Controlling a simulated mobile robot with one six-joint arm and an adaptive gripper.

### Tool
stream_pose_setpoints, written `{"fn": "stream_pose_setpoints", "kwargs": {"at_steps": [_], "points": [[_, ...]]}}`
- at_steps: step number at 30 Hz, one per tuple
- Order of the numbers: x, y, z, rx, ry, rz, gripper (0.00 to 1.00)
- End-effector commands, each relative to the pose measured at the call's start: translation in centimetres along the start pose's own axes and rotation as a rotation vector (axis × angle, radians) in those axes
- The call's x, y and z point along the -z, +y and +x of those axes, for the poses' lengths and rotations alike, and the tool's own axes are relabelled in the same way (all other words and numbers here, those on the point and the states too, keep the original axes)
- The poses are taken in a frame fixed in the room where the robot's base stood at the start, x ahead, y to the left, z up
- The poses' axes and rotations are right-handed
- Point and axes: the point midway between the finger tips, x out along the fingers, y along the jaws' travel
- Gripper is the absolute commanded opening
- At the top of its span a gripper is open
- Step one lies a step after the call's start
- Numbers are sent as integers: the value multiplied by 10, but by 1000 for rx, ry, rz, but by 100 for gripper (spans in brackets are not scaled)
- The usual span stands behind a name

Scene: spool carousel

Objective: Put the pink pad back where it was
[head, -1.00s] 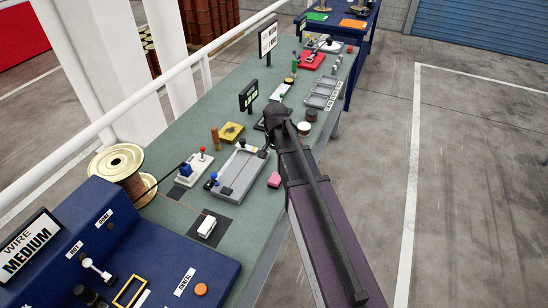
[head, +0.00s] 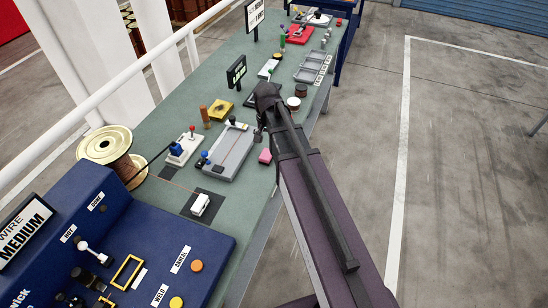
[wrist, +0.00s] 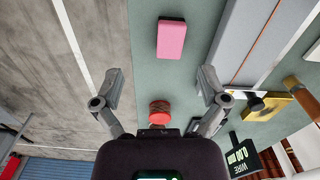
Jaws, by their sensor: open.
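The pink pad (head: 265,156) lies on the green bench top near its right-hand edge, just right of a long grey tray fixture. In the wrist view the pink pad (wrist: 171,39) lies flat near the top, beyond the fingertips and apart from them. My gripper (head: 259,136) hangs over the bench close to the pad, mostly hidden by my own arm in the head view. In the wrist view my gripper (wrist: 161,76) is open, its fingers spread wide with nothing held between them.
The grey tray fixture (head: 228,157) stands beside the pad. A yellow block (head: 221,110) and a brown post (head: 205,114) stand behind. A reddish spool (wrist: 160,113) shows between the finger bases. A white block (head: 200,204) sits on a dark patch nearer me. Floor right of the bench is clear.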

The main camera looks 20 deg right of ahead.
Motion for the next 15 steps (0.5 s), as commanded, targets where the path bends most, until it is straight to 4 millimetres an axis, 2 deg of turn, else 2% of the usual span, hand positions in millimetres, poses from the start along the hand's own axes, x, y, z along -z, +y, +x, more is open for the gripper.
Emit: {"fn": "stream_pose_setpoints", "kwargs": {"at_steps": [1, 9, 12, 15], "points": [[-19, 10, 0, 0, 0, -47, 93], [-88, 47, 0, -1, -1, -357, 93], [-104, 55, 0, -1, -1, -440, 93], [-112, 59, 0, -1, -1, -489, 93]]}}
